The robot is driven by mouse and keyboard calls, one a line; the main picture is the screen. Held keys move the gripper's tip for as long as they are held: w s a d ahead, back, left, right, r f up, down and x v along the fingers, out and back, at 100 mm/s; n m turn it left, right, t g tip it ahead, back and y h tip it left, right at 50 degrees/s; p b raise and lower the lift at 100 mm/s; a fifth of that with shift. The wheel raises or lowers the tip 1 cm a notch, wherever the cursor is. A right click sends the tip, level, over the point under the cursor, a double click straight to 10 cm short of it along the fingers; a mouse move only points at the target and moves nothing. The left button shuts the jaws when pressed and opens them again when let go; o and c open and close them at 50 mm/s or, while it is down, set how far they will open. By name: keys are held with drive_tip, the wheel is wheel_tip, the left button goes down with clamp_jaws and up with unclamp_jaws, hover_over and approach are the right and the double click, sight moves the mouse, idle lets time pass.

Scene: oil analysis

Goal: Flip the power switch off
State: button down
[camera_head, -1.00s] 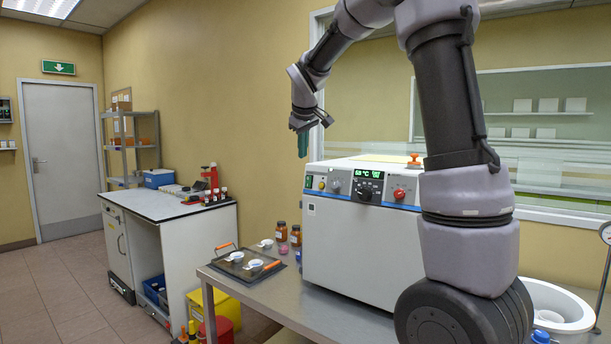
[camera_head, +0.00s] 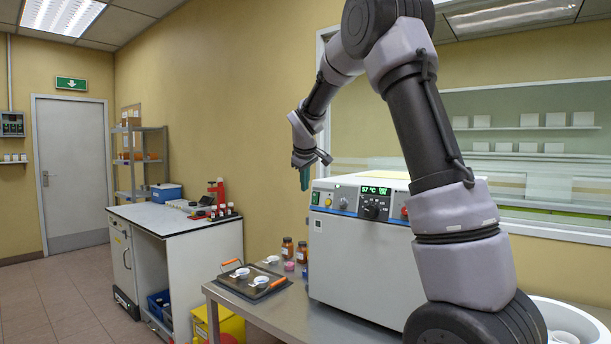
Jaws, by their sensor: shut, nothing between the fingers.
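The white lab instrument (camera_head: 362,245) stands on a metal table. Its blue-edged front panel has a green rocker switch (camera_head: 315,198) at the far left, which appears to be the power switch. Whether it is on or off is too small to tell. The green display (camera_head: 375,190) is lit and shows a temperature. My gripper (camera_head: 303,188) points down with its teal fingers shut and empty. In the picture its tips are just above and left of the green switch. I cannot tell whether they touch the panel.
A black knob (camera_head: 371,208) and a red knob (camera_head: 404,212) sit farther right on the panel. A dark tray (camera_head: 250,290) with small white cups and brown jars (camera_head: 287,248) stand left of the instrument. A white bench (camera_head: 160,214) is farther left.

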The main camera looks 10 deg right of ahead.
sight(313, 194)
drive_tip(key=shift+w+d+f, duration=0.8)
drive_tip(key=shift+w+d, duration=0.1)
drive_tip(key=shift+w, duration=0.2)
drive_tip(key=shift+w+d+f, duration=0.75)
drive_tip(key=shift+w+d, duration=0.1)
drive_tip(key=shift+w, duration=0.25)
drive_tip(key=shift+d, duration=0.15)
drive_tip(key=shift+w+d, duration=0.15)
drive_tip(key=shift+r, duration=0.2)
drive_tip(key=shift+r, duration=0.65)
